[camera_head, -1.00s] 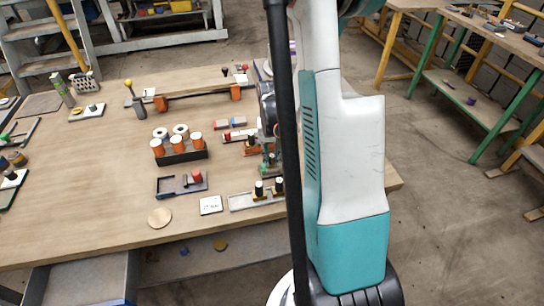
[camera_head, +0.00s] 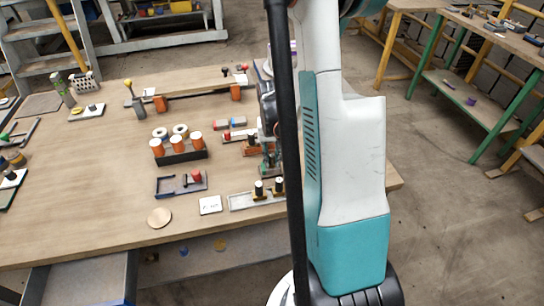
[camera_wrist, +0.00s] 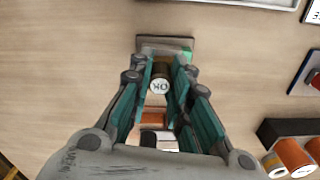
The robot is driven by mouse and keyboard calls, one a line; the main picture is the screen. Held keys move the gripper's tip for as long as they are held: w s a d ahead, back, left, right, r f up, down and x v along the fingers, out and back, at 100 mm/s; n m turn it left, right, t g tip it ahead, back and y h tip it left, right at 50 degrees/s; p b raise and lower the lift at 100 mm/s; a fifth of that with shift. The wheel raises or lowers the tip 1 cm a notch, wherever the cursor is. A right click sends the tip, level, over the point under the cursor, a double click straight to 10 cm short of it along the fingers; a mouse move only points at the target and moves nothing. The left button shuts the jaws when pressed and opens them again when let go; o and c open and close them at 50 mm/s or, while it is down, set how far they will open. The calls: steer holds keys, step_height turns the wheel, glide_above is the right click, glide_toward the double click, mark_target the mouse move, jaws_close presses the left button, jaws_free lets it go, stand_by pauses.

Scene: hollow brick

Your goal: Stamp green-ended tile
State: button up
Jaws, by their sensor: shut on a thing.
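My gripper (camera_wrist: 160,88) is shut on a dark, round stamp (camera_wrist: 160,86) whose light end cap reads "OK". In the wrist view the stamp is over or on a grey plate (camera_wrist: 180,42) with a green part (camera_wrist: 150,50) at its edge. The gripper and stamp hide much of that plate, so I cannot tell whether the stamp touches the tile.
A black rack (camera_head: 182,157) holds orange cylinders. An orange block (camera_wrist: 152,118) lies close to my gripper.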

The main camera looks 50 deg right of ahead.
stand_by(0.3)
steer(key=shift+r+p, duration=2.3)
steer(key=shift+r, duration=1.2)
